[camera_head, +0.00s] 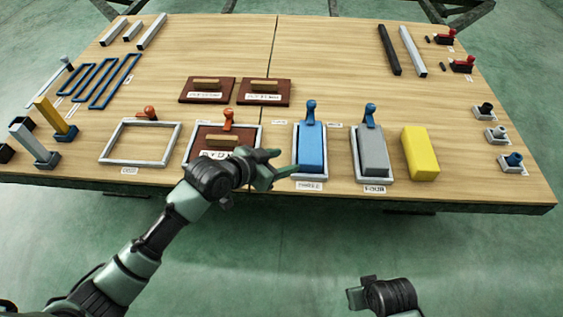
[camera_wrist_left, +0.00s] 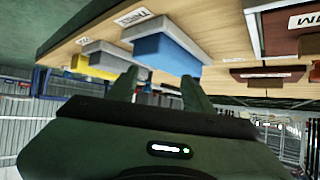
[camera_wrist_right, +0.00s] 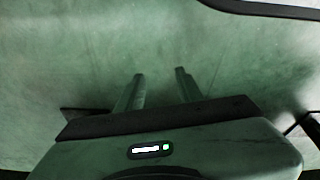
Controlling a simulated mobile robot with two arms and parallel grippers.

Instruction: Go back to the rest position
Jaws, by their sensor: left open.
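My left gripper (camera_head: 286,163) is over the front edge of the wooden table (camera_head: 330,70), between the framed dark red block (camera_head: 205,150) and the blue block (camera_head: 312,147). In the left wrist view its fingers (camera_wrist_left: 161,80) are apart with nothing between them, and the blue block (camera_wrist_left: 163,53) shows beyond them. My right arm's end (camera_head: 385,295) is low in front of the table, over the green floor. In the right wrist view its fingers (camera_wrist_right: 160,75) are apart and empty, with only floor beyond.
A grey block (camera_head: 373,150) in a frame and a yellow block (camera_head: 420,153) stand right of the blue one. An empty grey frame (camera_head: 140,143) lies left. Orange and blue-handled clamps stand behind the frames. The floor before the table is clear.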

